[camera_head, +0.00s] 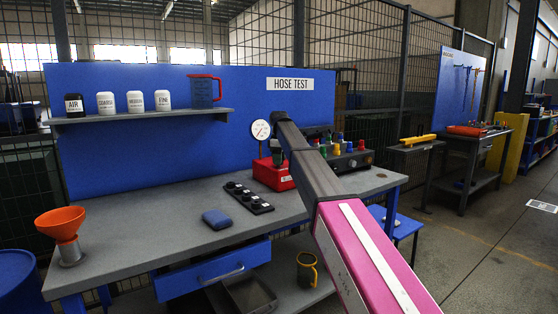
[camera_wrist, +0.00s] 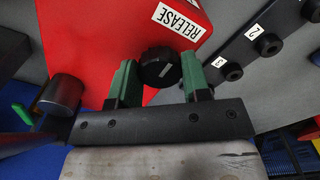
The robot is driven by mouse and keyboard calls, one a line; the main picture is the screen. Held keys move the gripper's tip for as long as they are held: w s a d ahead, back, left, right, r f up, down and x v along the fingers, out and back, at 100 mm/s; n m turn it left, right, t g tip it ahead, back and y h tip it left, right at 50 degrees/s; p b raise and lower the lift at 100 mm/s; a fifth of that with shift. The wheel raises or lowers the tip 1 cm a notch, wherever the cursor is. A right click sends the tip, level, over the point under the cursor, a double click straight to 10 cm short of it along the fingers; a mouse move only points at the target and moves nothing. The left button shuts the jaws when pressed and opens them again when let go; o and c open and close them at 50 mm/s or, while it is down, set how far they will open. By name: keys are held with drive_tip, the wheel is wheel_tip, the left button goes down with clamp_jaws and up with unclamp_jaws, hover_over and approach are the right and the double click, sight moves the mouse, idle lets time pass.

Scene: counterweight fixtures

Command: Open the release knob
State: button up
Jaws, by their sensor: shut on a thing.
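The black release knob (camera_wrist: 160,66) sits on the red box (camera_wrist: 110,30) in the wrist view, beside a white RELEASE label (camera_wrist: 178,17). My gripper (camera_wrist: 158,76) has its two green fingers on either side of the knob and is shut on it. The knob shows a pale mark on its face. In the head view the red box (camera_head: 268,174) stands on the bench below a round gauge (camera_head: 261,130). There my arm hides the gripper's fingertips and the knob.
A numbered panel with black sockets (camera_wrist: 260,50) is right of the red box. On the bench (camera_head: 130,250) are a black strip of knobs (camera_head: 248,197), a blue pad (camera_head: 216,219) and an orange funnel (camera_head: 60,223). Colored fittings (camera_head: 337,145) stand behind my arm.

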idle(0.3)
drive_tip(key=o, duration=0.9)
drive_tip(key=shift+r, duration=0.1)
wheel_tip(320, 180, up, 9)
drive_tip(key=shift+w, duration=0.1)
drive_tip(key=shift+r, duration=0.8)
